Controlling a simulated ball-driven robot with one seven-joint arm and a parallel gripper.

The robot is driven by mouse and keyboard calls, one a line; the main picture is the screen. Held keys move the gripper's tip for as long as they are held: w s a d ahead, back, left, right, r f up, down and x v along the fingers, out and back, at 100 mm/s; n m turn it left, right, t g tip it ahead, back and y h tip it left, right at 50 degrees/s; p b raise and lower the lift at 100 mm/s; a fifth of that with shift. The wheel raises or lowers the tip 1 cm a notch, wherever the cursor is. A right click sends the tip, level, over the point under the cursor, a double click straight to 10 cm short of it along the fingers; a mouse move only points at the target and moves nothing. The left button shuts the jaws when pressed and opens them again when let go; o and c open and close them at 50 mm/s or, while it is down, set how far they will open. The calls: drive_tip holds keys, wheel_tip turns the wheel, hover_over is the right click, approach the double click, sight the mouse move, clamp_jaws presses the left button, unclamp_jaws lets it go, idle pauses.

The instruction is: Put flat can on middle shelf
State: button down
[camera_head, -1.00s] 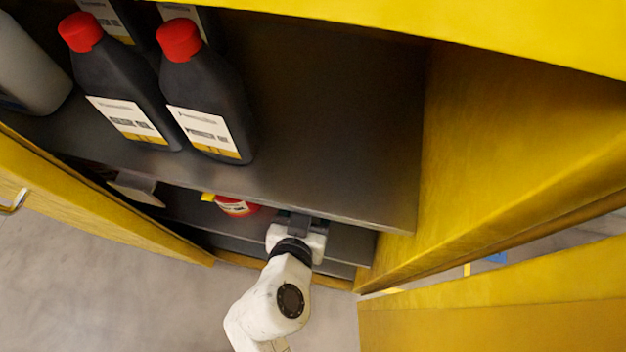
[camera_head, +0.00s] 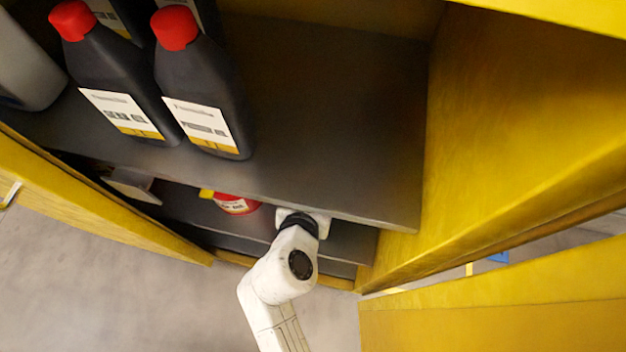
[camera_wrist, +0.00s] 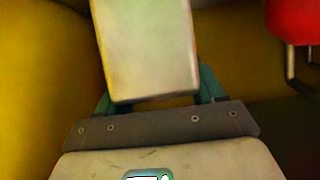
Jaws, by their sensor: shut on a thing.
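In the wrist view a pale, box-shaped can (camera_wrist: 146,50) sits between the teal fingers of my gripper (camera_wrist: 155,98), which is shut on it. Its far end runs out of the top of that view. In the head view my gripper reaches in under the top shelf (camera_head: 330,165), above the middle shelf (camera_head: 345,243). Its fingers and the can are hidden there by the top shelf. I cannot tell whether the can touches the middle shelf.
A red container (camera_head: 237,204) with a yellow cap stands left of my gripper. Black bottles (camera_head: 205,95) with red caps stand on the top shelf. The yellow cabinet wall (camera_head: 480,150) is close on the right, and a yellow door (camera_head: 100,215) is at the left.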

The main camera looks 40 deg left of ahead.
drive_tip(key=shift+c, duration=0.7)
unclamp_jaws()
drive_tip(key=shift+f, duration=0.1)
drive_tip(key=p+v, duration=0.2)
drive_tip(key=v, duration=1)
